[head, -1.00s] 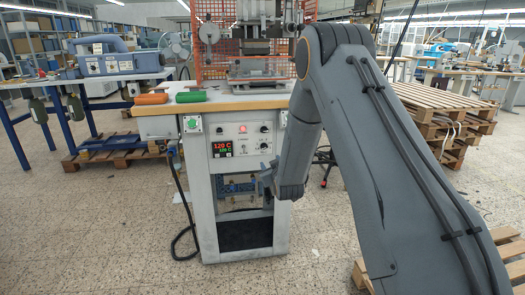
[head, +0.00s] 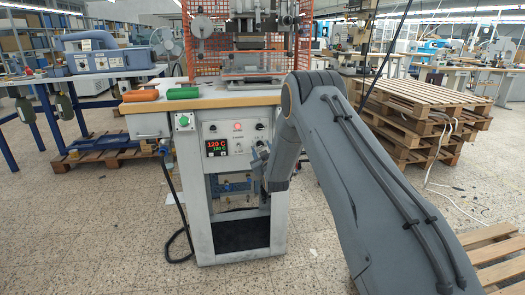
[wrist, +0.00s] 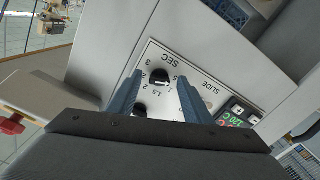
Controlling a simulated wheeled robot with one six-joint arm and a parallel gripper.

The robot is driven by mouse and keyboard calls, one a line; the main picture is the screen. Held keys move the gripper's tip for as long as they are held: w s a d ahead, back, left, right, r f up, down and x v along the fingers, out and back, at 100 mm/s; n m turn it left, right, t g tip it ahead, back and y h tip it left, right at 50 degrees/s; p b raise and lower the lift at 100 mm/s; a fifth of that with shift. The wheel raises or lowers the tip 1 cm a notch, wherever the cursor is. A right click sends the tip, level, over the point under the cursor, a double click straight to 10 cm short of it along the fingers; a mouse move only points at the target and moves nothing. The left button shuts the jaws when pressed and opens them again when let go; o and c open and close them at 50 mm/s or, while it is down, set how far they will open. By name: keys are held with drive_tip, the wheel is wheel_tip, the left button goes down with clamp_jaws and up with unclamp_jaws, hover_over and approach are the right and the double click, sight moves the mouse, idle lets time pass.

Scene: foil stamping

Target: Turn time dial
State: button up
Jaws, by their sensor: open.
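The time dial (wrist: 159,76) is a small black round knob on a pale panel in the wrist view, under the upside-down letters SEC, with numbers around it. My gripper (wrist: 159,84) is open, with one blue-grey finger on each side of the dial. I cannot tell whether the fingers touch the knob. A second black knob (wrist: 139,108) is partly hidden by the left finger. In the head view my gripper (head: 258,153) is at the right side of the control panel (head: 222,130), where it covers part of the panel.
The red-green temperature display (head: 217,147) and a green button (head: 184,121) are on the machine front. Stacked pallets (head: 425,115) stand at the right.

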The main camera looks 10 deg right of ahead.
drive_tip(key=c, duration=1.1)
drive_tip(key=shift+o, duration=0.2)
drive_tip(key=shift+m, duration=0.3)
drive_tip(key=m+b, duration=0.1)
drive_tip(key=m, duration=0.3)
drive_tip(key=shift+a+m+b, duration=0.15)
drive_tip(key=shift+m+b, duration=0.35)
drive_tip(key=shift+m, duration=1.6)
drive_tip(key=o, duration=1.1)
drive_tip(key=shift+c, duration=0.2)
